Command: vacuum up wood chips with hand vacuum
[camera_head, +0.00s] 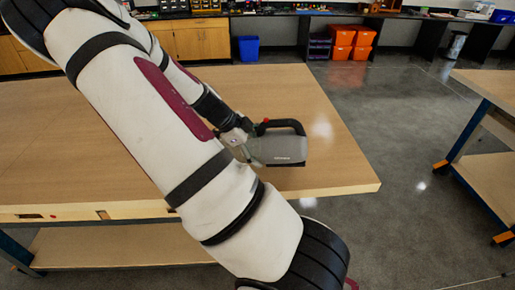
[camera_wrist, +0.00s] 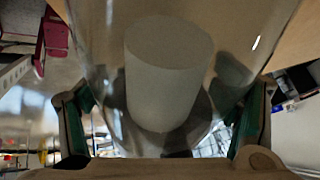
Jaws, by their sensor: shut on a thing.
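The hand vacuum (camera_head: 280,150) has a grey body and a black handle with a small red part. It is at the right part of the wooden table, close to the tabletop; I cannot tell whether it touches. My gripper (camera_head: 246,145) is shut on its left end. In the wrist view the vacuum's clear dust cup (camera_wrist: 115,60), with a pale cylindrical filter inside, fills the space between the two fingers. No wood chips can be made out; my arm hides part of the table.
The wooden table (camera_head: 60,130) looks bare around my arm. A second table (camera_head: 490,90) stands at the right, across open grey floor (camera_head: 410,190). A blue bin (camera_head: 249,48) and orange bins (camera_head: 352,42) stand by the back counters.

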